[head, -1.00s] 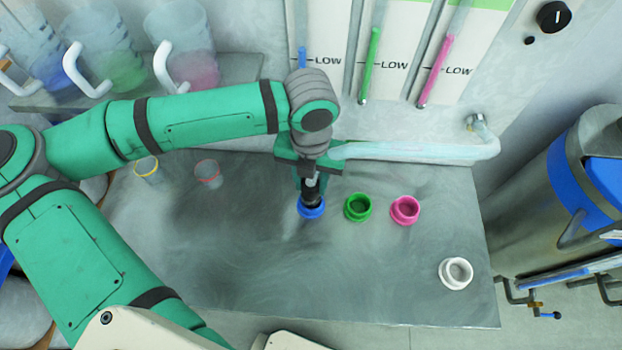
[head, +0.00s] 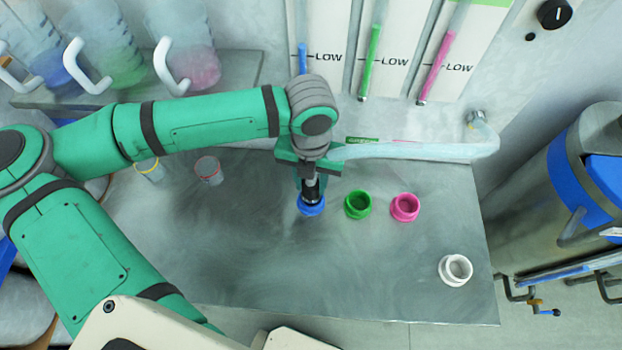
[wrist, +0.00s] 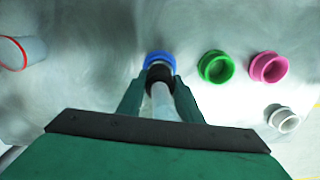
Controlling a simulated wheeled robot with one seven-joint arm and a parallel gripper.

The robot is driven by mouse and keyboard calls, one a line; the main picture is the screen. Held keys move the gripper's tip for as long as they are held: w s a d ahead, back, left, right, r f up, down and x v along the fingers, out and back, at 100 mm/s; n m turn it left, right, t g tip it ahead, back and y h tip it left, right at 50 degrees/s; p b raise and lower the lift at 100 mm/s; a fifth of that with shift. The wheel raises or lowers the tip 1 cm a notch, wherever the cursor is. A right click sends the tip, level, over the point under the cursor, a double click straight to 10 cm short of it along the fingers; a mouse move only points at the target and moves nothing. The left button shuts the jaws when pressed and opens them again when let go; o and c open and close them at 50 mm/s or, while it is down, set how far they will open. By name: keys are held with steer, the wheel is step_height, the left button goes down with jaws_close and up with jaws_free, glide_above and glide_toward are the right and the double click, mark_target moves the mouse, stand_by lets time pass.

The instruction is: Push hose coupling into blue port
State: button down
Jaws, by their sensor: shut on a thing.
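My gripper (head: 311,180) is shut on the black hose coupling (head: 312,194) and points down at the blue port (head: 311,208). The coupling's lower end meets the blue port's opening; how deep it sits I cannot tell. In the wrist view the black coupling (wrist: 159,76) lies between my fingers (wrist: 159,88), and the rim of the blue port (wrist: 158,58) shows just beyond it. The pale translucent hose (head: 420,150) runs from my gripper right to a wall fitting (head: 476,118).
A green port (head: 358,204), a pink port (head: 405,207) and a white port (head: 456,269) stand on the metal bench (head: 250,270) to the right. Jugs stand on a shelf behind. The front bench is clear.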

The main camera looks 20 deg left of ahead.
steer(key=shift+s+f, duration=0.15)
steer(key=shift+f, duration=0.1)
steer(key=c, duration=1.2)
jaws_free()
steer(key=shift+a+r, duration=0.15)
steer(key=shift+r, duration=3.45)
